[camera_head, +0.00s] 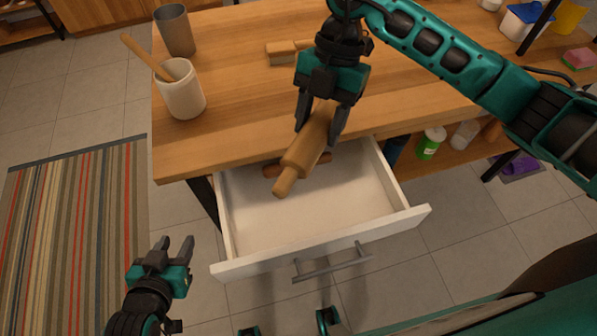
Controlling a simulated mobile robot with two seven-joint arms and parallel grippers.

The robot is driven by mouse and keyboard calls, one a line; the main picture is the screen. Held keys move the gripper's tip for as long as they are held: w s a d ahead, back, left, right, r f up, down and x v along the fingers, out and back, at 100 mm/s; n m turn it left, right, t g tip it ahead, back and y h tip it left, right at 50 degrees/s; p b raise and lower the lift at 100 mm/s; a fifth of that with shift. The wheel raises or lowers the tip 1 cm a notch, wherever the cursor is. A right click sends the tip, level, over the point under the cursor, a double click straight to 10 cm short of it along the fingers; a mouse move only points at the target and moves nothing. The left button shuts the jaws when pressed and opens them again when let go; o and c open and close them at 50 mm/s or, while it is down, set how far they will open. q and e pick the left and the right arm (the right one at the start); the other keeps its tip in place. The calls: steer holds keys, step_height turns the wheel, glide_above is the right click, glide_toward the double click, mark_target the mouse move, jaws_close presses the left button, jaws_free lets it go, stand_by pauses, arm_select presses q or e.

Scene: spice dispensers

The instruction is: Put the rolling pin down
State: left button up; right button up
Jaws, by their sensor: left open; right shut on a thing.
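A wooden rolling pin (306,148) is held in my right gripper (321,117), which is shut around its upper part. The pin tilts, with its lower handle pointing toward the front left, over the back part of the open white drawer (312,214). My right gripper's arm comes in from the upper right. Another wooden object (273,170) shows partly behind the pin at the back of the drawer; its shape is mostly hidden. My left gripper (176,243) is open and empty, left of the drawer and above the floor.
The wooden table (225,50) carries a white cup (182,92) with a wooden stick, a grey cup (175,30) and a wooden block (284,52). The drawer's front and middle are clear. A green-labelled container (431,143) stands on a shelf below.

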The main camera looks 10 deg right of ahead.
steer(key=m, duration=0.1)
steer(key=m+t, duration=0.1)
steer(key=m, duration=0.1)
steer(key=m+y, duration=0.1)
steer(key=shift+s+a+f, duration=0.3)
steer(key=shift+a+f, duration=0.05)
steer(key=shift+f, duration=0.05)
steer(key=m, duration=0.1)
steer(key=m+t, duration=0.1)
steer(key=m, duration=0.1)
steer(key=m+t, duration=0.1)
steer(key=m, duration=0.1)
steer(key=shift+s+a+f+y+b, duration=0.1)
steer(key=shift+a+f+y+b, duration=0.2)
steer(key=shift+a, duration=0.1)
steer(key=b, duration=0.3)
glide_above(300, 200)
steer(key=d, duration=0.2)
step_height(300, 200, down, 15)
steer(key=shift+a+f, duration=0.1)
steer(key=shift+a, duration=0.05)
steer(key=shift+f, duration=0.5)
step_height(300, 200, down, 4)
steer(key=shift+r+b, duration=0.15)
steer(key=shift+b, duration=0.15)
steer(key=o, duration=1.2)
steer(key=shift+o, duration=0.2)
steer(key=shift+r, duration=0.1)
